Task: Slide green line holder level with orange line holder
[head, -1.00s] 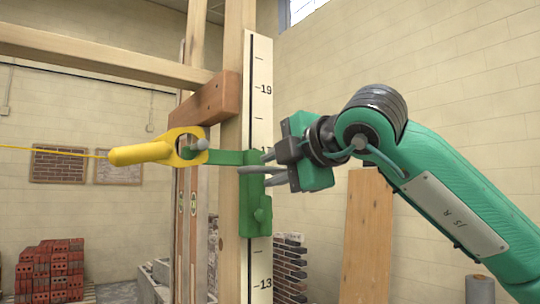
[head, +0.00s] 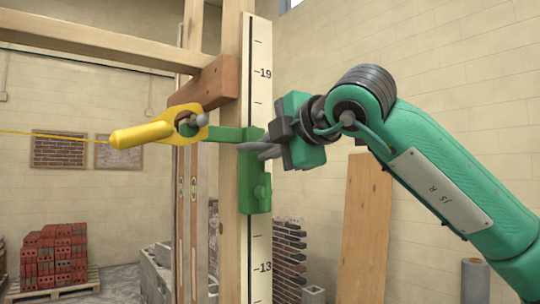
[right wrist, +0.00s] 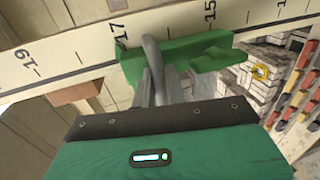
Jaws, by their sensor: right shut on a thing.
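The green line holder (head: 256,185) sits on the upright post beside the white numbered scale, with an arm reaching left. My right gripper (head: 264,152) is shut on its upper part from the right; the right wrist view shows the fingers at the green holder (right wrist: 185,55), near the 17 mark. A yellow handle with a ring (head: 140,133) is at the end of the green arm. My left gripper is not in view.
A yellow line (head: 60,134) runs left from the handle. Wooden beams (head: 90,38) are at upper left. A plank (head: 365,225) leans on the wall at right. Red bricks (head: 55,258) are stacked on a pallet at lower left. The space right of the post holds my right arm.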

